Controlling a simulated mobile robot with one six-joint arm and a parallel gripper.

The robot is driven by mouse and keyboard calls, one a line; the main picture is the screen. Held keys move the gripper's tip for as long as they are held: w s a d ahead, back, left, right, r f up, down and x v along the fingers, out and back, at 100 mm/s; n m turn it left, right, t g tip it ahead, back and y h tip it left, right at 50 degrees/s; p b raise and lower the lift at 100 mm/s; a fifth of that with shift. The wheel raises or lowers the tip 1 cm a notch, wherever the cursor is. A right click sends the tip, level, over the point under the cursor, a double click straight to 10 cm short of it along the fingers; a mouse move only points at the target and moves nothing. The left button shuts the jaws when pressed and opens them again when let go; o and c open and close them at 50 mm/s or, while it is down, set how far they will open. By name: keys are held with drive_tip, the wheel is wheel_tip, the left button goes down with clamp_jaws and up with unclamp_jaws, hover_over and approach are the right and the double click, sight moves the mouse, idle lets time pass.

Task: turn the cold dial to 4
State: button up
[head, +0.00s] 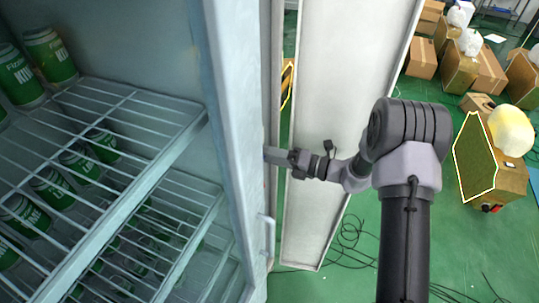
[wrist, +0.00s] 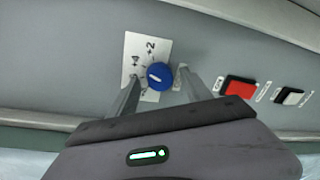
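The cold dial (wrist: 159,75) is a round blue knob with a short white mark, on a grey panel in the wrist view. A white label plate (wrist: 134,50) behind it shows +2 at its upper side and +4 at its upper left; other marks are partly hidden. My gripper (wrist: 160,76) is open, with one finger on each side of the dial; I cannot tell whether either finger touches it. In the head view my gripper (head: 275,156) reaches the edge of the fridge (head: 235,130), and the dial is hidden there.
A red switch (wrist: 237,87) and a black-and-white switch (wrist: 289,96) sit right of the dial. In the head view, wire shelves (head: 130,95) hold green cans, a white door (head: 335,90) stands behind my arm, and cardboard boxes (head: 423,57) and cables lie on the green floor.

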drive_tip(key=v, duration=1.7)
drive_tip(key=shift+d+b, duration=0.2)
drive_tip(key=shift+b, duration=0.2)
drive_tip(key=shift+s+f, duration=0.1)
